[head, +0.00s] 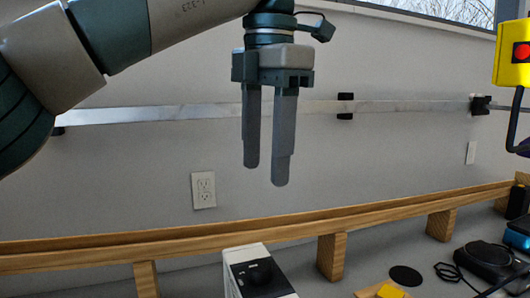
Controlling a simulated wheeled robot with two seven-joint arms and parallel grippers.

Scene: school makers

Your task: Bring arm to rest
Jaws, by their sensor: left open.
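My left arm (95,40) comes in from the upper left, raised in front of the wall. My left gripper (265,175) hangs from its end with its two grey fingers pointing down. The fingers are apart, with nothing between them. They are above the wooden rail and the worktop, touching nothing that I can see. My right gripper is not in view.
A wooden rail (340,222) on short posts runs along the back of the worktop. A white and black box (257,272) stands below the gripper. Dark devices and cables (488,258) lie at lower right. A yellow device with a red button (513,55) is at upper right.

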